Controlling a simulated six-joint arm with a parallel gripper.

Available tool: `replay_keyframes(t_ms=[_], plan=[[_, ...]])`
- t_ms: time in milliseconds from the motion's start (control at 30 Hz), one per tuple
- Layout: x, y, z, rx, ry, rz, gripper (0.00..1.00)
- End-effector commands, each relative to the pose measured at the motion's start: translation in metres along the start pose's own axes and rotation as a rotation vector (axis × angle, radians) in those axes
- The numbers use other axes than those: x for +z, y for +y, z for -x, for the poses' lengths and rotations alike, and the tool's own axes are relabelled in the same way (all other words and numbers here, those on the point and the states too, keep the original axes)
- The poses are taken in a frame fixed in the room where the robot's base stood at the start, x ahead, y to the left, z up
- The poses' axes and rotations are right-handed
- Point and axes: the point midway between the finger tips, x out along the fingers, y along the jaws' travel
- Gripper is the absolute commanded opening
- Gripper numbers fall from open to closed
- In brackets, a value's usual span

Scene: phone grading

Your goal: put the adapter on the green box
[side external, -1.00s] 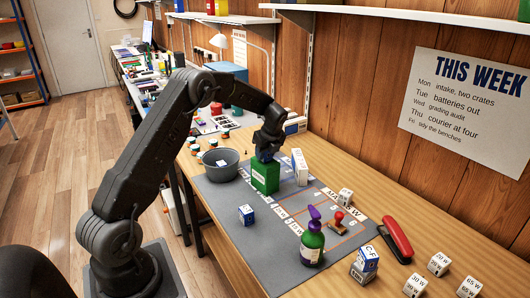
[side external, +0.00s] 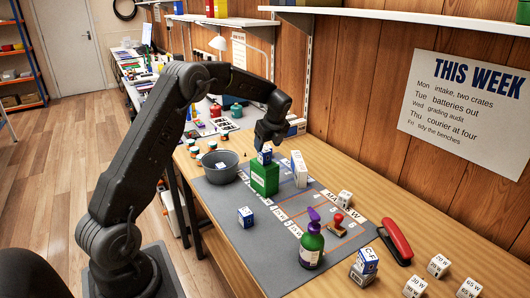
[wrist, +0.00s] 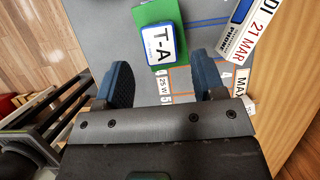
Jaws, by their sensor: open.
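The green box (side external: 265,180) stands on the grey mat, right of a dark bowl. A small blue-and-white adapter block (side external: 265,156) rests on top of it. In the wrist view the block's white face (wrist: 160,44) reads T-A, with the green box (wrist: 150,14) under it. My gripper (side external: 262,146) is above the block. In the wrist view my gripper (wrist: 162,62) is open, its two blue fingers apart on either side of the block and clear of it.
A white phone box (side external: 299,169) stands close right of the green box. The dark bowl (side external: 219,173) holds a small block. Another blue-and-white block (side external: 246,217), a green bottle (side external: 311,247) and a stamp (side external: 337,225) are on the mat (side external: 262,262).

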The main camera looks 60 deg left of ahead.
Motion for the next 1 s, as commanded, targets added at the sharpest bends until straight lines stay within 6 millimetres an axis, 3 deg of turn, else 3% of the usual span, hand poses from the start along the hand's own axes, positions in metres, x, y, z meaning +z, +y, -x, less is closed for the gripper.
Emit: replay_keyframes(t_ms=[200, 467, 567, 767, 900, 1000], plan=[[0.000, -0.001, 0.043, -0.004, -0.001, -0.001, 0.63], [-0.003, 0.002, 0.069, -0.008, 0.002, 0.017, 0.63], [-0.014, 0.009, 0.093, -0.037, 0.016, 0.093, 0.63], [-0.062, 0.055, 0.169, -0.139, 0.102, 0.424, 0.63], [-0.101, 0.102, 0.211, -0.189, 0.204, 0.692, 0.63], [-0.129, 0.140, 0.232, -0.207, 0.290, 0.880, 0.63]])
